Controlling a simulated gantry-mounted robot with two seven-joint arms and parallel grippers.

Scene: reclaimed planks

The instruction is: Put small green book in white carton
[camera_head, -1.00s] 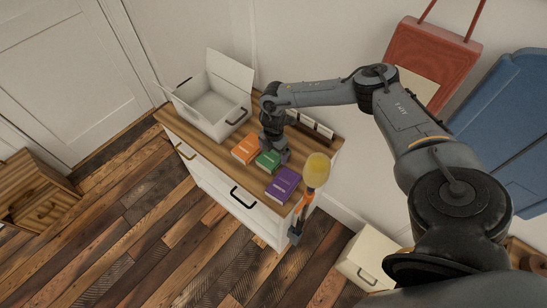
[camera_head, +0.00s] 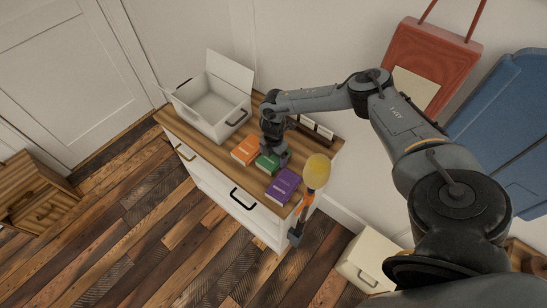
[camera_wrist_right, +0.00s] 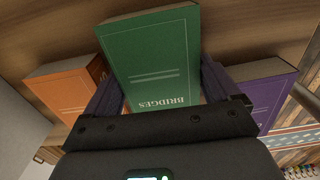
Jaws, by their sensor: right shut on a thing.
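The small green book (camera_head: 266,163) is at the dresser top, between an orange book (camera_head: 245,150) and a purple book (camera_head: 283,186). My right gripper (camera_head: 279,154) is shut on the green book from above. In the right wrist view the green book (camera_wrist_right: 152,58), marked "BRIDGES", sits between the gripper's two fingers. I cannot tell whether it touches the wood. The white carton (camera_head: 248,118) stands open at the back left of the dresser, with its flaps up and its visible inside empty. My left gripper is not in view.
The wooden dresser top (camera_head: 210,146) holds the books and carton. A yellow-headed thing (camera_head: 316,172) stands at its front right corner. Dark-and-white items (camera_head: 315,128) lie behind my right gripper. The strip in front of the carton is clear.

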